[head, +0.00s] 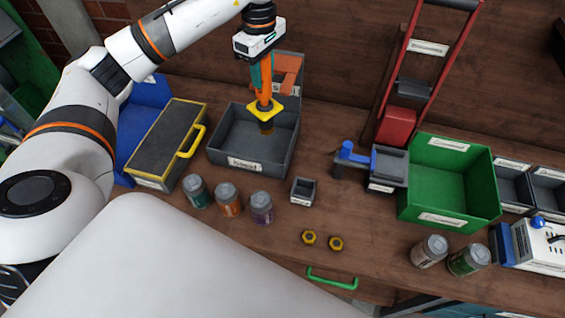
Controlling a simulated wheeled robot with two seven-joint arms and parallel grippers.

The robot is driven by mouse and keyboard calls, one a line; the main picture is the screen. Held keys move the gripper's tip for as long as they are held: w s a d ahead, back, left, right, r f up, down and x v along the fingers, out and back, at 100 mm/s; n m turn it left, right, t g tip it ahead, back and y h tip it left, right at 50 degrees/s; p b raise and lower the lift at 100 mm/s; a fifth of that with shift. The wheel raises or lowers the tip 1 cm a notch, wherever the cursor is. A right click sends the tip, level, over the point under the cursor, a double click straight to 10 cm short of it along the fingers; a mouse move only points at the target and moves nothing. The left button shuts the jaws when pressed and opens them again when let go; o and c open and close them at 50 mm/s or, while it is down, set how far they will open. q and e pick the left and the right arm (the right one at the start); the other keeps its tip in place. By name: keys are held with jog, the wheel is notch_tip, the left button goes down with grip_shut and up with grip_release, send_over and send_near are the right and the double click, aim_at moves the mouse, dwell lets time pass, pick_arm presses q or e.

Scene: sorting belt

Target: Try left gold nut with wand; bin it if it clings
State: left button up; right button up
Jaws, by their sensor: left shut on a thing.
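My left gripper (261,80) is shut on the wand (264,104), which has an orange handle, a yellow collar and a dark brownish tip. The wand points down, with its tip over or inside the open grey bin (225,160). I see no nut clinging to the tip, though it is small and dark. Two gold nuts lie side by side on the wooden bench: the left gold nut (309,237) and the right gold nut (336,243). Both are well away from the wand. My right gripper is not in view.
A small grey tray (303,191) and several lidded jars (228,199) stand near the nuts. A yellow-edged toolbox (165,145) stands left of the bin. Bench around the nuts is clear.

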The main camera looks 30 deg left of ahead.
pick_arm(q)
jog(key=shift+w+f, duration=0.1)
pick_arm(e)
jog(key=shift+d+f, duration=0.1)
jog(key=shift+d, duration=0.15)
pick_arm(q)
jog(key=shift+w+a, duration=0.15)
jog(key=shift+w, duration=0.2)
jog(key=w+a, duration=0.2)
jog(key=w, duration=0.5)
jog(key=shift+w+a, duration=0.2)
jog(key=shift+w, duration=0.15)
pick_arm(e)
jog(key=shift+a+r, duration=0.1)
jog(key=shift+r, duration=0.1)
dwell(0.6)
pick_arm(q)
jog(key=shift+f, duration=0.1)
jog(key=shift+p, duration=0.45)
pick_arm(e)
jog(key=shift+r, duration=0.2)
